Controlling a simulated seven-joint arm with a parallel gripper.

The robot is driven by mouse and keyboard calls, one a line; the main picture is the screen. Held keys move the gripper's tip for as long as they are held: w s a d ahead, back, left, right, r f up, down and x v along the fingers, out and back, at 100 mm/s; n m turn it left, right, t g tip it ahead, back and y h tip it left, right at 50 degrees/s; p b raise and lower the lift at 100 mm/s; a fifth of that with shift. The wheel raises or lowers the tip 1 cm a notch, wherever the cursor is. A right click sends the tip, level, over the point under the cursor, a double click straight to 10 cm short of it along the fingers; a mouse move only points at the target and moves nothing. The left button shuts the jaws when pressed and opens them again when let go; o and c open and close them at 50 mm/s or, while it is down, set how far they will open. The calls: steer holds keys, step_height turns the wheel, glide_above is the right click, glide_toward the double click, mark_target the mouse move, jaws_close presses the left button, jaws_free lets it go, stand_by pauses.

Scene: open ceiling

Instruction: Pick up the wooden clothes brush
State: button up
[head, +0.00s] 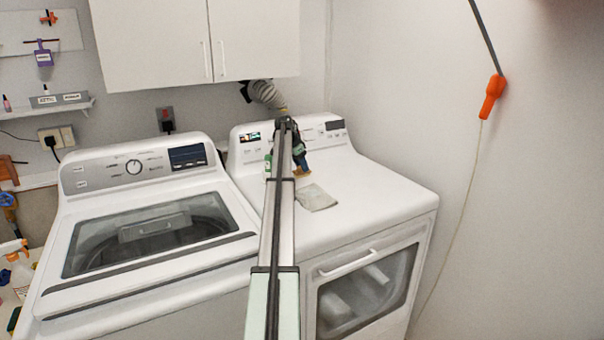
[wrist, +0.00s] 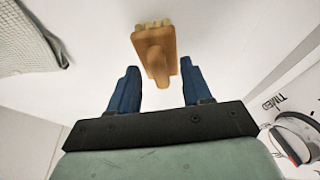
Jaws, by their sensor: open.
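The wooden clothes brush (wrist: 156,48) shows in the wrist view at top centre. It is an orange-brown wooden piece with pale bristle tufts at its far edge and a handle pointing toward my gripper. It rests on the white dryer top. My gripper (wrist: 154,88) is open, its two blue fingers apart, with the handle end between and just ahead of the fingertips. Nothing is held. In the head view my gripper is over the rear of the dryer top, and a small part of the brush (head: 302,173) shows below it, partly hidden by my arm.
A grey folded cloth (head: 317,197) lies on the dryer (head: 375,190) near the brush. The dryer's control panel (head: 325,131) rises behind. The washer (head: 160,250) is at left. The dryer's right side is clear.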

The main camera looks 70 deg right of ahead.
steer(key=shift+c, duration=0.3)
jaws_close()
steer(key=shift+r, duration=0.15)
